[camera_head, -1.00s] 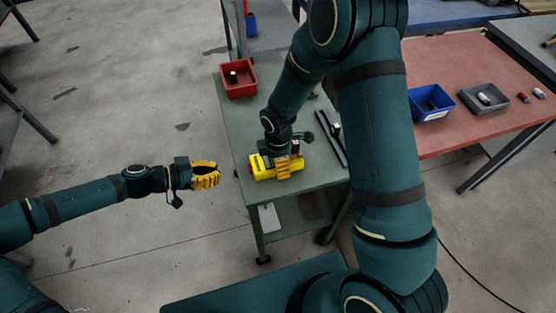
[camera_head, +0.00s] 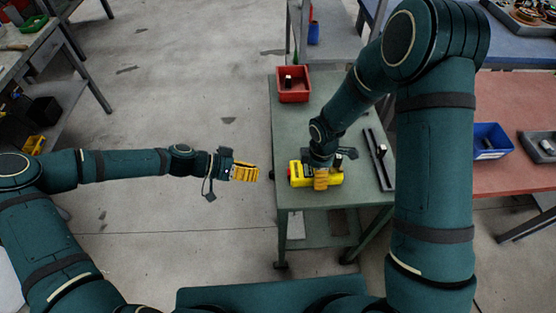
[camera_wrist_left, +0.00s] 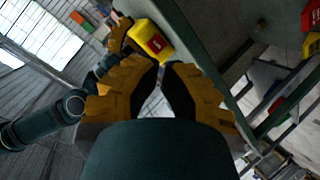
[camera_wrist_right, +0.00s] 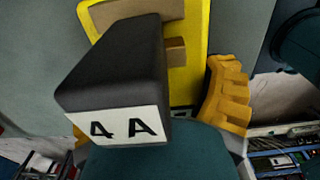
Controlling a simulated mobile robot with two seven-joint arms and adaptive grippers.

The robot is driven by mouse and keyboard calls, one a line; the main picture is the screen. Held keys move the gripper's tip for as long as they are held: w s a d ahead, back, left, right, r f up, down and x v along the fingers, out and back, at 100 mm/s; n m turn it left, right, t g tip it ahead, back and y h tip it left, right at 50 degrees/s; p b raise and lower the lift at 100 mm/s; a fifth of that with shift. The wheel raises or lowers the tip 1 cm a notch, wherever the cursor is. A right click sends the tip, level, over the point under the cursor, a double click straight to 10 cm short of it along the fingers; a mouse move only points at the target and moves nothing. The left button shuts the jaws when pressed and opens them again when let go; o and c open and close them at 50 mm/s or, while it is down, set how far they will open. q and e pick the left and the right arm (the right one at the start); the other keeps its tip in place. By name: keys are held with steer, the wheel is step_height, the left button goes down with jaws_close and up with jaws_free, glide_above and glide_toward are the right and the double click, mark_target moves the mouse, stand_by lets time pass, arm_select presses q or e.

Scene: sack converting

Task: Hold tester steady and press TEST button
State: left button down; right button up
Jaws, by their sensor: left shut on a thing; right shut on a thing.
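The yellow tester (camera_head: 334,178) lies on the green table near its left front edge, with a red part (camera_head: 292,172) at its left end. My right gripper (camera_head: 321,181) is shut on the tester from above. The right wrist view shows a black block with a white "4 A" label (camera_wrist_right: 122,127) at the tester; it hides part of the grip. My left gripper (camera_head: 257,174) is shut, left of the tester and apart from it, past the table edge. The red patch (camera_wrist_left: 155,43) shows beyond its fingers in the left wrist view. I see nothing between those fingers.
A red bin (camera_head: 293,96) with a small item stands at the table's back left. A dark rail (camera_head: 379,160) lies right of the tester. A blue bin (camera_head: 490,142) and a grey tray (camera_head: 540,150) stand on the red table. The floor left of the green table is clear.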

arm_select(q)
steer(key=a+r+n+y, duration=0.1)
steer(key=n, duration=0.8)
steer(key=w+a+r+n+y, duration=0.1)
steer(key=n, duration=0.8)
steer(key=a+r+n+y, duration=0.1)
steer(key=r+n+y, duration=0.1)
steer(key=n, duration=0.7)
steer(key=shift+w+a, duration=0.25)
steer(key=shift+w, duration=0.1)
steer(key=shift+f, duration=0.1)
